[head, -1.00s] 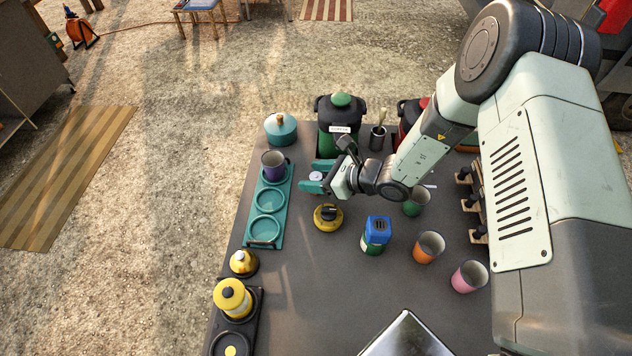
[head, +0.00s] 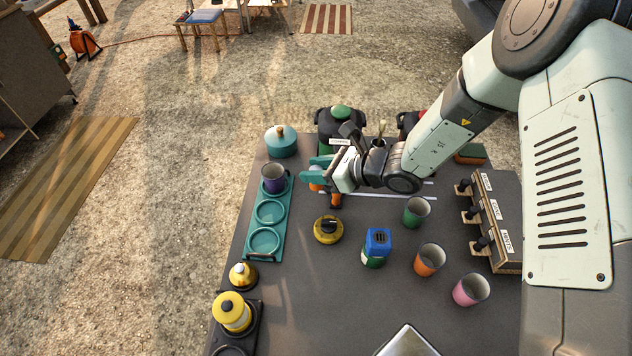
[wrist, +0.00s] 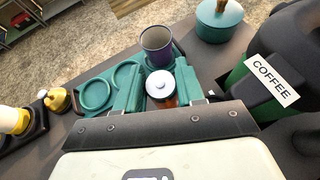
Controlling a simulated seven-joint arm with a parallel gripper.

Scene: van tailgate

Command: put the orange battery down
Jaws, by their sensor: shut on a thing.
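My gripper (head: 314,178) is shut on a small upright thing with a round white top (wrist: 160,85) and an orange-brown side. I take it for the orange battery; the fingers hide much of it. In the wrist view it sits between the teal fingers of my gripper (wrist: 158,92). I cannot tell whether its base touches the table. It is just right of the teal tray (head: 269,213) and the purple mug (head: 274,179). A separate-looking orange piece (head: 336,200) shows under my wrist in the head view; I cannot tell what it is.
A yellow-black round thing (head: 328,229) and a blue-topped green thing (head: 377,245) stand nearer. Green (head: 416,211), orange (head: 428,259) and pink mugs (head: 471,289) stand right, before a labelled rack (head: 500,222). A teal pot (head: 281,142) and coffee dispenser (wrist: 250,90) stand behind.

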